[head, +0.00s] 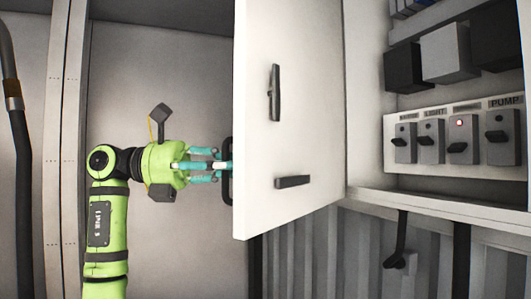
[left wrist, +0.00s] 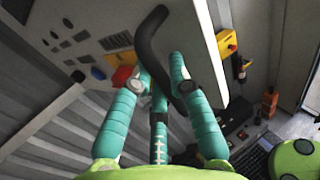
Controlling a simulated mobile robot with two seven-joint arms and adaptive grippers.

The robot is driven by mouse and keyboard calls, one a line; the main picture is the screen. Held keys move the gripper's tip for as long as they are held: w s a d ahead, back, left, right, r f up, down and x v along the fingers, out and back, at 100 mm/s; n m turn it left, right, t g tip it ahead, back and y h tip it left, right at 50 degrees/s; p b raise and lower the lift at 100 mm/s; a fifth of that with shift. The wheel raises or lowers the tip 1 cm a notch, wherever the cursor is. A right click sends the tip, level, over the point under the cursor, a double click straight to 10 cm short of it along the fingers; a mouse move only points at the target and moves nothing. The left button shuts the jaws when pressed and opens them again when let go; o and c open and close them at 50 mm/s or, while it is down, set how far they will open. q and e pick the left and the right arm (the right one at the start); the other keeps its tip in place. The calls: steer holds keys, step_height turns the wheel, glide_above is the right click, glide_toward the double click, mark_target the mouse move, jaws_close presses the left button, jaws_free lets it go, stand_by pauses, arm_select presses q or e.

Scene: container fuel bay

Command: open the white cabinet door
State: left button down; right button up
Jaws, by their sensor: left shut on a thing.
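The white cabinet door (head: 290,110) stands swung open in the head view, hinged along its right side, with the cabinet interior showing to its right. My left gripper (head: 220,166) is at the door's left edge, with its teal fingers shut on a black handle (head: 230,185). The left wrist view shows the curved black handle (left wrist: 150,42) between the fingers of the left gripper (left wrist: 161,84). The white door's edge (left wrist: 208,45) runs close beside them. The door hides part of the handle in the head view. My right gripper is not in view.
Inside the cabinet is a panel of switches (head: 457,140) with a small red light and a "PUMP" label. Grey boxes (head: 447,53) sit above it. A black lever (head: 402,240) hangs below the cabinet. A dark pipe (head: 18,150) runs along the left wall.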

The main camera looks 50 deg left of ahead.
arm_select(q)
steer(key=a+p, duration=0.1)
steer(key=a, duration=0.3)
steer(key=shift+s+a, duration=0.15)
steer(key=shift+a, duration=0.25)
steer(key=c, duration=1.2)
jaws_free()
steer(key=shift+o, duration=0.2)
steer(key=v, duration=0.7)
steer(key=shift+s, duration=0.15)
steer(key=shift+a, duration=0.15)
